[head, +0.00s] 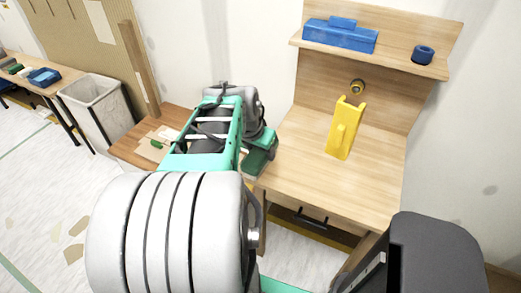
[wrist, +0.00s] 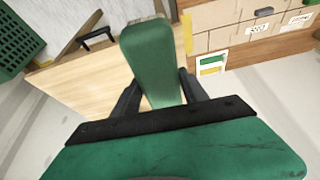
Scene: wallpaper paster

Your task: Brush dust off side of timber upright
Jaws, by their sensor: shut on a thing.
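The timber upright (head: 140,68) stands tall at the left in the head view, by the low wooden surface; I cannot make out dust on it. In the wrist view my gripper (wrist: 157,98) has its dark fingers on either side of a long green object (wrist: 150,55), perhaps the brush, and is shut on it. In the head view the arm hides the fingers. The upright is well to the left of my arm's end.
A wooden workbench (head: 375,180) holds a yellow holder (head: 345,128). Its shelf (head: 395,62) bears a blue box (head: 340,35) and a blue ring (head: 423,54). A pale bin (head: 97,105) stands left of the low wooden surface (head: 125,148). Open floor lies at left.

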